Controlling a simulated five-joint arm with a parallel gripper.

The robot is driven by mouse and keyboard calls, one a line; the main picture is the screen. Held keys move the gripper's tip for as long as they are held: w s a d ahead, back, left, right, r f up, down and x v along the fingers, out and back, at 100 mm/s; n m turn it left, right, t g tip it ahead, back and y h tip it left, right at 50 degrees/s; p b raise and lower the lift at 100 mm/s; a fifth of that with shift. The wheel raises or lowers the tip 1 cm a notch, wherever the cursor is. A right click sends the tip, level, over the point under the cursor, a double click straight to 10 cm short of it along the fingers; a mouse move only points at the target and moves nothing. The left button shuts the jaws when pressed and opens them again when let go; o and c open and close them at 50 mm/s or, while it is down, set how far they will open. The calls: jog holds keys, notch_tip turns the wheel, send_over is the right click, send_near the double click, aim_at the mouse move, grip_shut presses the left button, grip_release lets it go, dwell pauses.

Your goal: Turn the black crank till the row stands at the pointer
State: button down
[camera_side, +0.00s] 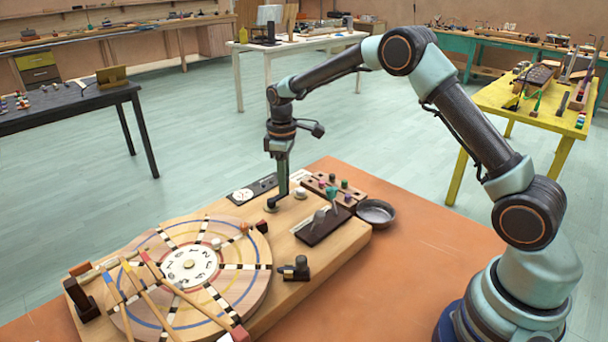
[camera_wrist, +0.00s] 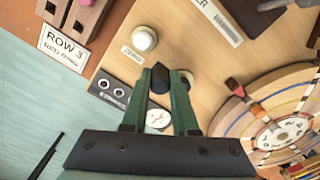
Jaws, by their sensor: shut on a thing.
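The black crank (camera_side: 272,206) sits on the wooden board behind the wheel. My gripper (camera_side: 282,188) points straight down over it, shut on its upright dark handle. In the wrist view the dark handle (camera_wrist: 160,77) shows between my two green fingertips, and they partly hide the crank. The round wooden wheel (camera_side: 245,290) has a white centre disc with black numbers (camera_side: 190,265) and dark-and-white spoke rows. A dark red piece (camera_side: 262,226), perhaps the pointer, stands at the wheel's far right rim. A card reading "ROW 3" (camera_wrist: 63,48) lies at the upper left of the wrist view.
A white knob (camera_side: 300,192) stands right of the crank. A dark stand with a lever (camera_side: 322,227) and a grey bowl (camera_side: 376,212) lie farther right. A black block (camera_side: 296,270) stands beside the wheel. Several coloured sticks (camera_side: 150,295) cross over the wheel's near left.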

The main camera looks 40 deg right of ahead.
jog(key=shift+w+r, duration=0.1)
jog(key=c, duration=0.7)
grip_release()
notch_tip(320, 180, up, 12)
dwell(0.6)
